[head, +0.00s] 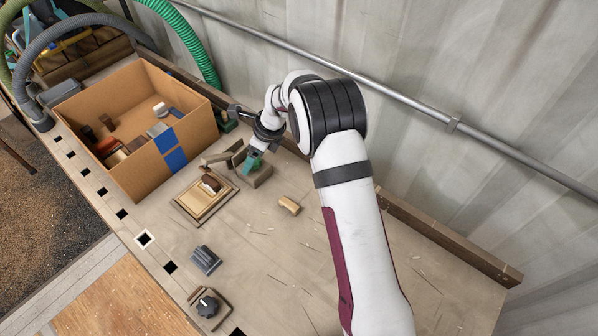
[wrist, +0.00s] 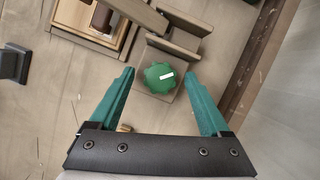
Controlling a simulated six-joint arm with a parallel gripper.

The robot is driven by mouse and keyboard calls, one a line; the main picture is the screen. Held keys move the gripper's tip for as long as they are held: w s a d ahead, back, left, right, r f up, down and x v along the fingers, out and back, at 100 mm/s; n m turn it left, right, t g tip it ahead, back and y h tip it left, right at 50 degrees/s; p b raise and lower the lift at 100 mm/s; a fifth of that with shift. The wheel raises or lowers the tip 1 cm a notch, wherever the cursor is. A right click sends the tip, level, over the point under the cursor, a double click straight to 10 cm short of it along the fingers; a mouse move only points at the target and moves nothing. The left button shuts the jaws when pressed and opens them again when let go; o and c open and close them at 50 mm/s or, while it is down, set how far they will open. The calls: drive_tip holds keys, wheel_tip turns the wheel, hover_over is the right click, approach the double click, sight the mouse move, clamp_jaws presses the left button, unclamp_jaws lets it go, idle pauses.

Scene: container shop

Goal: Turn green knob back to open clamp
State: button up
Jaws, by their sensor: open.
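The green knob (wrist: 160,77), scalloped with a white mark on top, shows in the wrist view. It sits on a brown block beside the clamp. My gripper (wrist: 160,75) is open, with its teal fingers on either side of the knob and visible gaps between. In the head view my gripper (head: 250,162) is over the clamp (head: 262,176), and the knob is mostly hidden there. The clamp's wooden jaws (wrist: 172,38) show in the wrist view. A wooden tray (head: 190,212) with a small brown piece on it lies next to the clamp.
A cardboard box (head: 185,130) with a blue stripe and several items stands at the left. A wood block (head: 289,205), a dark grey block (head: 206,260) and a black knob (head: 207,306) lie on the bench. The wall runs behind. The bench's right part is clear.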

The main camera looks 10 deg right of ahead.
drive_tip(key=v, duration=1.6)
drive_tip(key=s+d+r+n, duration=0.1)
drive_tip(key=s+n, duration=0.2)
drive_tip(key=s, duration=0.3)
drive_tip(key=s+d+r+n, duration=0.1)
drive_tip(key=s+r+n, duration=0.1)
drive_tip(key=s, duration=0.4)
drive_tip(key=s+d+r+n+g+h, duration=0.1)
drive_tip(key=s+d+n, duration=0.1)
drive_tip(key=s+n, duration=0.2)
drive_tip(key=shift+s+r, duration=0.4)
drive_tip(key=shift+s, duration=0.6)
